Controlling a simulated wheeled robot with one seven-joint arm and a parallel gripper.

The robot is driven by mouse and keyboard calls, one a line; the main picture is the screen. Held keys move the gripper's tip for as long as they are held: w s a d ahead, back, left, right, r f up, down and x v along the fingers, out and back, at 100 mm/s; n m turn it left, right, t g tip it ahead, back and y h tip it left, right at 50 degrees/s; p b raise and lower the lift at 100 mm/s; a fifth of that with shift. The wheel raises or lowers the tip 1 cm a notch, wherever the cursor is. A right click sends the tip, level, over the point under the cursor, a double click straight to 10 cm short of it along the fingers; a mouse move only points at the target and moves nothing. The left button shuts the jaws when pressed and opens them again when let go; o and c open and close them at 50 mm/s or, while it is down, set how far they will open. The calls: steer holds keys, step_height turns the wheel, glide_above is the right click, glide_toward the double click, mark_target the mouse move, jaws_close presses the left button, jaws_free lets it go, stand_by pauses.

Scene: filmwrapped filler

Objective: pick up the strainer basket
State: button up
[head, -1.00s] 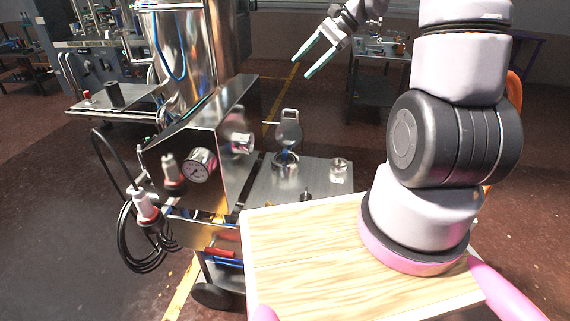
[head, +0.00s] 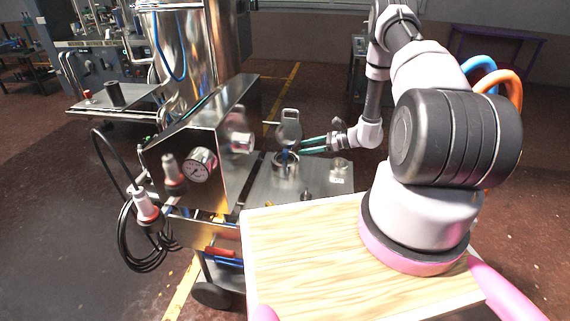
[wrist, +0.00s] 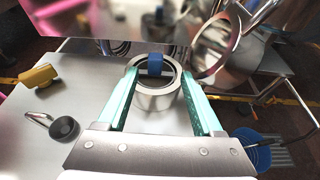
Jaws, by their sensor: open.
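The strainer basket seems to be the piece with a blue top (wrist: 156,64) inside a round metal housing (wrist: 155,102); its lower part is hidden. In the head view the blue part (head: 285,154) shows small in the same housing (head: 284,168). My gripper (head: 301,145) is open, reaching in from the right just above the housing. In the wrist view my gripper (wrist: 160,73) has its two green fingers spread, one on each side of the blue part in the picture. Nothing is held; I cannot tell whether the fingers touch anything.
A round lid (head: 289,127) stands open behind the housing. The steel top (wrist: 75,90) carries a yellow piece (wrist: 39,76) and a black knob (wrist: 64,129). A steel box with a gauge (head: 201,165) stands to the left. A blue round object (wrist: 252,148) shows at lower right.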

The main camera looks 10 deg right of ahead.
mark_target(285, 150)
steer(key=shift+s+x, duration=0.15)
steer(key=shift+x, duration=2.1)
steer(key=shift+s+x, duration=0.2)
steer(key=shift+x, duration=2.05)
steer(key=shift+a+f, duration=0.1)
jaws_close()
